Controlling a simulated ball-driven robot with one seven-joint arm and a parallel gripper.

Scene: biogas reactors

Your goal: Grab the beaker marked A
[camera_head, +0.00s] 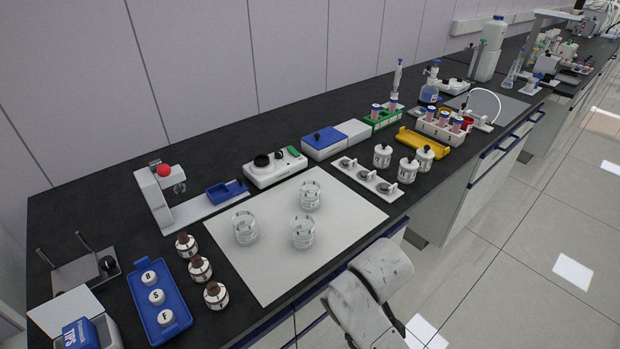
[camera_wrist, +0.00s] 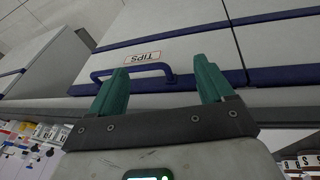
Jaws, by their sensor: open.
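Three clear glass beakers stand apart on a white mat (camera_head: 265,273) on the dark bench in the head view: a left beaker (camera_head: 245,229), a front beaker (camera_head: 303,232) and a back beaker (camera_head: 310,195). Small dark marks show on them, but I cannot read which one is marked A. My gripper (camera_wrist: 160,84) shows in the wrist view with its two green fingers apart and nothing between them. It faces a drawer front with a blue handle (camera_wrist: 130,74) and a TIPS label. No beaker is in the wrist view. My gripper's fingers are not in the head view.
Brown-capped bottles (camera_head: 200,269) and a blue tray (camera_head: 160,303) with white lidded jars stand left of the mat. A white rack (camera_head: 366,178) and white jars (camera_head: 409,170) stand right of it. A blue-topped box (camera_head: 324,142) is behind. The mat's front is clear.

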